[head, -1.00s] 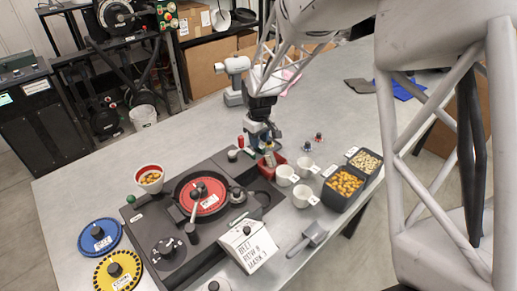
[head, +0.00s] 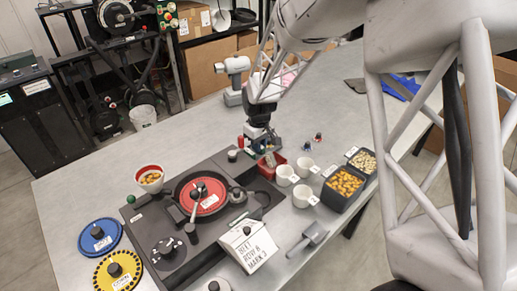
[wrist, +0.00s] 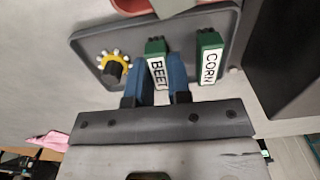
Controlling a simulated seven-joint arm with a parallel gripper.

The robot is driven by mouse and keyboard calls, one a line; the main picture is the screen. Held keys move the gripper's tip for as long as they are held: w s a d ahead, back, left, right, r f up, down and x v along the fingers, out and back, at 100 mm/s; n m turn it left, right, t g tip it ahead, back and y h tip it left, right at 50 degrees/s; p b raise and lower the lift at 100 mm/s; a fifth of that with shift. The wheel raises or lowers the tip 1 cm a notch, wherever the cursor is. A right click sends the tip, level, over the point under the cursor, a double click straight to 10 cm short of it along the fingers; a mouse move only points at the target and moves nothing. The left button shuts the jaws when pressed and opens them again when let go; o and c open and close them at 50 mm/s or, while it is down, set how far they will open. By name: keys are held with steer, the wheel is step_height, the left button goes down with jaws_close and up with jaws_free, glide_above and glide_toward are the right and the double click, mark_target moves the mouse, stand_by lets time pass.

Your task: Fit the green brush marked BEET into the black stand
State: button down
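The green brush marked BEET (wrist: 158,66) stands upright on a dark grey tray (wrist: 85,42) in the wrist view. My gripper (wrist: 162,84) has its two blue fingers on either side of the BEET brush, with a gap about as wide as the brush. I cannot tell whether they press on it. A second green brush marked CORN (wrist: 209,60) stands just right of it, apart from the fingers. In the head view my gripper (head: 262,147) is low beside the red bin and hides the brushes. I cannot tell which black part of the machine is the stand.
A yellow toothed wheel with a black knob (wrist: 115,68) is left on the tray. The head view shows the seed meter (head: 165,247) with a red plate (head: 205,200), a red bin (head: 280,164), white cups (head: 285,174), seed bins (head: 343,188) and a scoop (head: 312,236).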

steer(key=shift+r, duration=1.1)
steer(key=shift+r, duration=0.35)
steer(key=shift+r, duration=0.1)
stand_by(0.4)
